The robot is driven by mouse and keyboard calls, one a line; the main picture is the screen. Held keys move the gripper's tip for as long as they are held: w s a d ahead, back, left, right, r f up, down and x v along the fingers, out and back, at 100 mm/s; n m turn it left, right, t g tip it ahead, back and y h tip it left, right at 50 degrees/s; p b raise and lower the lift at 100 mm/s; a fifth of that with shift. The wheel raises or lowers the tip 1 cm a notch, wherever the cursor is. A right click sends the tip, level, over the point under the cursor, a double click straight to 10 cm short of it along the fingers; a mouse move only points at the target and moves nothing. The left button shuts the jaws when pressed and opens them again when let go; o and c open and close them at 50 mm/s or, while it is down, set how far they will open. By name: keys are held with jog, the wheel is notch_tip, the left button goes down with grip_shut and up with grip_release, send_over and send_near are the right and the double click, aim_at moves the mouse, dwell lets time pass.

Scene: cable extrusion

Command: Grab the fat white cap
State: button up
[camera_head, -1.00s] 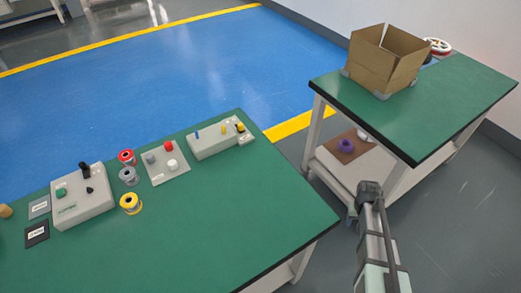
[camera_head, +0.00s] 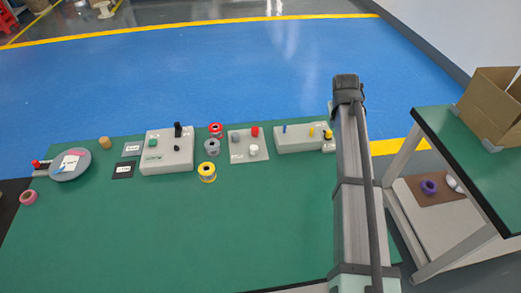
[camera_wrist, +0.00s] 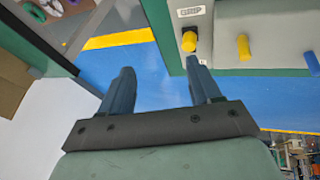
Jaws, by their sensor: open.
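A short, thick white cap (camera_head: 253,150) stands on a light grey plate (camera_head: 236,155) on the green table in the head view. A red cap (camera_head: 255,131) and a grey cap (camera_head: 237,141) stand on the same plate. My gripper (camera_wrist: 160,68) is open and empty in the wrist view, with two dark fingers apart over the blue floor beside the table edge. The white cap is not visible in the wrist view. My arm rises at the right of the plate in the head view, and the fingers cannot be made out there.
A grey block (camera_head: 292,140) with blue and yellow pegs lies between the plate and my arm. Spools, including a yellow one (camera_head: 207,172), stand left of the plate. A cardboard box (camera_head: 487,105) sits on the right table. The green table's front (camera_head: 190,230) is clear.

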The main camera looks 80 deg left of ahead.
jog(key=s+a+r+n, duration=0.1)
jog(key=s+a+r, duration=0.3)
jog(key=s, duration=0.6)
jog(key=n+g+h, duration=0.3)
jog(key=h, duration=0.1)
send_near(254, 148)
jog(key=f, duration=0.1)
jog(key=w+f, duration=0.1)
jog(key=f, duration=0.1)
jog(key=shift+d+f, duration=0.15)
jog(key=shift+f, duration=0.1)
jog(key=shift+s+f, duration=0.15)
jog(key=shift+f, duration=1.15)
jog(key=shift+s+f, duration=0.15)
jog(key=shift+f, duration=1.15)
jog(key=shift+c, duration=0.4)
jog(key=c, duration=1)
